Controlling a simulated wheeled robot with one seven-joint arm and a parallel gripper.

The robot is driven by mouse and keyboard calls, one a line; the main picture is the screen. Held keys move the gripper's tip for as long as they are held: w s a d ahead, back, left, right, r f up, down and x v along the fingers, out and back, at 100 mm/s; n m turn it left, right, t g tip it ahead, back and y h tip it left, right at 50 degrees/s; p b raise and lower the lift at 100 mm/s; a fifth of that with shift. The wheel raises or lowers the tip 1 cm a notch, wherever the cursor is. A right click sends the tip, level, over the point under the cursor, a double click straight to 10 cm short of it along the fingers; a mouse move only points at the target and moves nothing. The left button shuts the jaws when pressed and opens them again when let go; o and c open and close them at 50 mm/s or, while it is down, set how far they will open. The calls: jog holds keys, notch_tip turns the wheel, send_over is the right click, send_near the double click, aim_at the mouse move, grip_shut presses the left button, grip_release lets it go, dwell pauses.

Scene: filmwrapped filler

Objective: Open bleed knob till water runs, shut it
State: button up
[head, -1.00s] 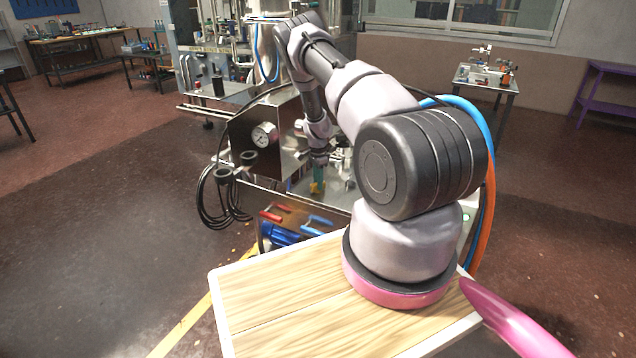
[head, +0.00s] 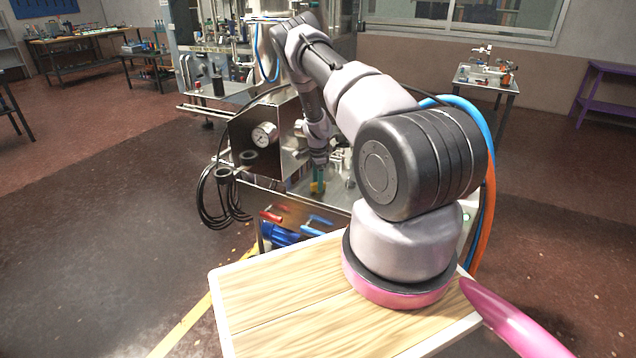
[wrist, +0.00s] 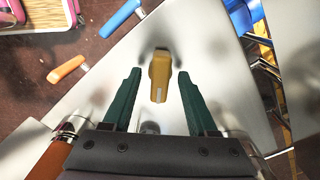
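My gripper (wrist: 158,74) shows two dark green fingers, spread apart and pointing at a steel panel. A yellow-brown knob (wrist: 160,70), which looks like the bleed knob, lies between the fingertips with a gap on each side. In the head view my gripper (head: 318,178) hangs low over the steel machine (head: 250,140), and only a small yellow bit of the knob (head: 314,188) shows beneath it. I see no running water. The arm hides part of the machine.
In the wrist view, an orange handle (wrist: 67,69) and a blue handle (wrist: 120,18) show beyond the panel edge.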

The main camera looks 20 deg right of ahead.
notch_tip(320, 180, up, 11)
dwell(0.7)
dwell(0.3)
